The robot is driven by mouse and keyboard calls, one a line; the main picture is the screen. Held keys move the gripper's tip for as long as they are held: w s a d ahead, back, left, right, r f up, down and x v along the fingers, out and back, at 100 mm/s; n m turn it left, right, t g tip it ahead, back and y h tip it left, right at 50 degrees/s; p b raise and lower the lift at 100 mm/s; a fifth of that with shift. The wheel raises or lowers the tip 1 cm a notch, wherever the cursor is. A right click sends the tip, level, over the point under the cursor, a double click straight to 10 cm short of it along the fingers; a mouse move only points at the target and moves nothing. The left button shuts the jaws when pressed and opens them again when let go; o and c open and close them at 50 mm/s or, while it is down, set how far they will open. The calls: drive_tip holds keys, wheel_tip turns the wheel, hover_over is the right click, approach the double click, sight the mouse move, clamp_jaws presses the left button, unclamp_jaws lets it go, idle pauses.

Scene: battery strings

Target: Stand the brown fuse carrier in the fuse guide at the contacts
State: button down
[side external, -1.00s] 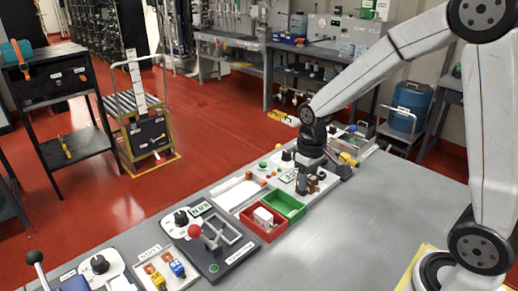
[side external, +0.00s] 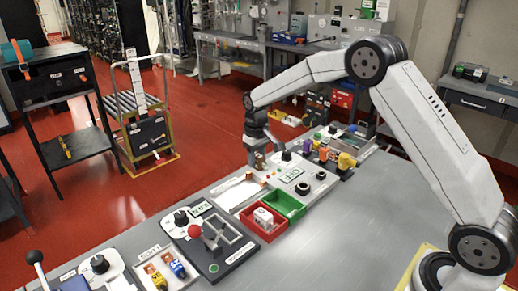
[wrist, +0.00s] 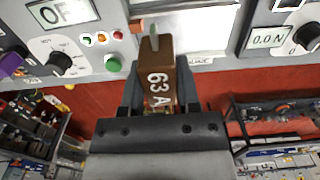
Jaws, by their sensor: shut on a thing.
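My gripper (wrist: 150,100) is shut on the brown fuse carrier (wrist: 158,70), which is marked "63 A" in white in the wrist view. A narrow grey-green piece shows at the carrier's far end. In the side view my gripper (side external: 258,163) is over the far edge of the bench, by the white panel. An orange-copper block (wrist: 136,26), possibly a contact, lies just left of the carrier's far end in the wrist view. The fuse guide cannot be clearly made out, and the carrier hides part of that area. I cannot tell whether the carrier touches anything.
A white panel (wrist: 200,28) lies beyond the carrier. Dials and small coloured buttons (wrist: 113,64) flank it. A red bin (side external: 262,229) and a green bin (side external: 290,205) stand nearer on the bench. The front right of the grey bench (side external: 350,225) is clear.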

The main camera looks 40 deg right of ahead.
hover_over(247, 189)
drive_tip(key=shift+f, duration=0.95)
drive_tip(key=shift+f, duration=0.15)
drive_tip(key=shift+f, duration=4.15)
drive_tip(key=shift+f, duration=0.25)
drive_tip(key=shift+c, duration=1.2)
unclamp_jaws()
drive_tip(key=shift+r, duration=0.15)
